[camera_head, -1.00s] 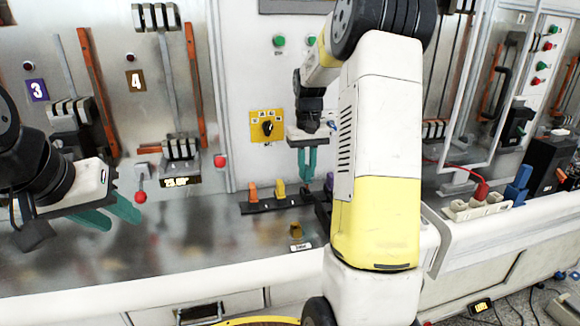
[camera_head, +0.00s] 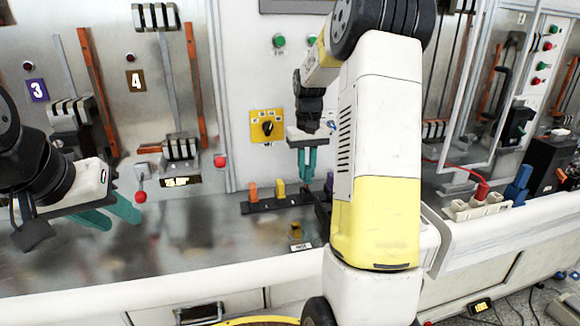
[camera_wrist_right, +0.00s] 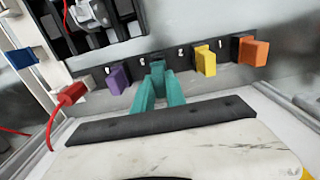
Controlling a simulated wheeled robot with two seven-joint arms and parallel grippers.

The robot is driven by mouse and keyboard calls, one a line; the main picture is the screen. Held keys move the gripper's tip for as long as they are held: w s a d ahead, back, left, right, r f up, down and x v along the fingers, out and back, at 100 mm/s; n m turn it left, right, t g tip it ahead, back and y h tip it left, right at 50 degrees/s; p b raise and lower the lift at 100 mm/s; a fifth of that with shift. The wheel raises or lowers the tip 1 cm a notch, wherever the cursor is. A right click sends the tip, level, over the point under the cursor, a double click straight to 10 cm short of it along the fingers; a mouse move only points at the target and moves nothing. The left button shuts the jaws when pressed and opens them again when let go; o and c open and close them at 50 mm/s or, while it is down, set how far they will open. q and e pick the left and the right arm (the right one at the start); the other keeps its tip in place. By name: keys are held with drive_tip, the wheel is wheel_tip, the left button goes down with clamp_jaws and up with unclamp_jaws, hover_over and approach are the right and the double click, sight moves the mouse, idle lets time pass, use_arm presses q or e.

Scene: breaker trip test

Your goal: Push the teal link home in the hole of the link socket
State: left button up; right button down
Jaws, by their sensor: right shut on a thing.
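My right gripper (camera_head: 307,162) points down over the black rack (camera_head: 262,205) behind the bench's front edge. In the right wrist view its teal fingers (camera_wrist_right: 158,92) are shut on the teal link (camera_wrist_right: 157,67), which stands at the rack between the purple and yellow links. The fingers hide most of the link, and its lower end is hidden. A small brass-coloured piece (camera_head: 296,231) with a white label lies nearer the front; I cannot tell whether it is the link socket. My left gripper (camera_head: 115,214) is open and empty over the bench at the left.
The rack also holds an orange link (camera_wrist_right: 253,50), a yellow link (camera_wrist_right: 204,60) and a purple link (camera_wrist_right: 118,79). A red plug (camera_wrist_right: 70,95) with a cable is beside it. A yellow selector plate (camera_head: 267,126) is on the panel behind. The bench's middle is clear.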

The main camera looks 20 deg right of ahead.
sight(306, 179)
drive_tip(key=shift+f, duration=1.8)
drive_tip(key=c, duration=1.3)
unclamp_jaws()
wheel_tip(306, 179, up, 7)
drive_tip(key=shift+r, duration=0.4)
